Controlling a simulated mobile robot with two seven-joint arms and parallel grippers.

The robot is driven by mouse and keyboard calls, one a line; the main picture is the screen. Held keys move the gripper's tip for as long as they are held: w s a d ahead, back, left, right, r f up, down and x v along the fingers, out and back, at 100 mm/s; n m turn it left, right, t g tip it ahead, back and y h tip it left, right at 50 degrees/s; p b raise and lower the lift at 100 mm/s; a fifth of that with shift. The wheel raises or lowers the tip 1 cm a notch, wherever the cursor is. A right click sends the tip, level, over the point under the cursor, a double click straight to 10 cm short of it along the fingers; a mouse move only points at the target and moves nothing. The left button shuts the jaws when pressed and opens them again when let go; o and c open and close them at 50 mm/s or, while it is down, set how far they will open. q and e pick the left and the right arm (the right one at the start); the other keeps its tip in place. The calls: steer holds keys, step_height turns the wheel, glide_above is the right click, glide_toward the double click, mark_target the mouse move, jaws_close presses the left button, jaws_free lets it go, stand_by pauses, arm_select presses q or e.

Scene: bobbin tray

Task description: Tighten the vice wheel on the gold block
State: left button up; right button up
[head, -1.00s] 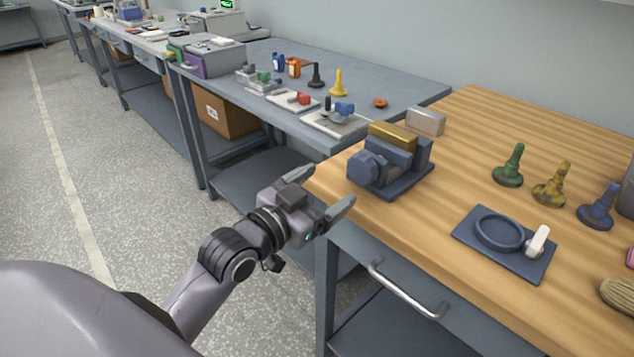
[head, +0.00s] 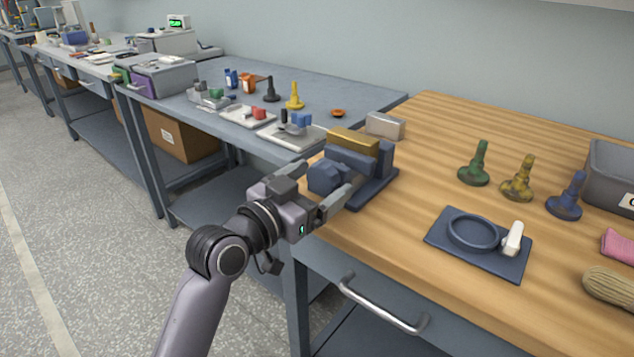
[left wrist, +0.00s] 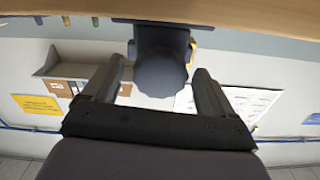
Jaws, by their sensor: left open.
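The blue-grey vice (head: 376,188) stands at the left edge of the wooden bench. The gold block (head: 352,141) sits in its top, between the jaws. The faceted vice wheel (head: 323,178) faces my left gripper (head: 328,177). The gripper is open, with one finger on each side of the wheel in the head view. In the left wrist view the wheel (left wrist: 160,77) shows between the two spread fingers (left wrist: 159,70). I cannot tell whether either finger touches it. My right gripper is not in view.
On the wooden bench (head: 430,130) a grey block (head: 385,126) lies behind the vice. A blue plate with a ring (head: 447,250), green (head: 474,165), yellow (head: 517,182) and blue (head: 565,198) spindle-like pieces and a grey bin (head: 612,165) stand to the right. A drawer handle (head: 385,308) juts out below.

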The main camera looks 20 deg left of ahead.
arm_select(q)
steer(key=shift+w, duration=0.15)
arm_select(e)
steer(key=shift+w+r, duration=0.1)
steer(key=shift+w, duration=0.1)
arm_select(q)
steer(key=c, duration=1)
steer(key=shift+r+m+p, duration=0.2)
steer(key=shift+m+p, duration=1.15)
steer(key=shift+m, duration=0.15)
steer(key=shift+c, duration=0.2)
steer(key=shift+m+p, duration=0.65)
steer(key=shift+m, duration=0.15)
steer(key=shift+f, duration=0.2)
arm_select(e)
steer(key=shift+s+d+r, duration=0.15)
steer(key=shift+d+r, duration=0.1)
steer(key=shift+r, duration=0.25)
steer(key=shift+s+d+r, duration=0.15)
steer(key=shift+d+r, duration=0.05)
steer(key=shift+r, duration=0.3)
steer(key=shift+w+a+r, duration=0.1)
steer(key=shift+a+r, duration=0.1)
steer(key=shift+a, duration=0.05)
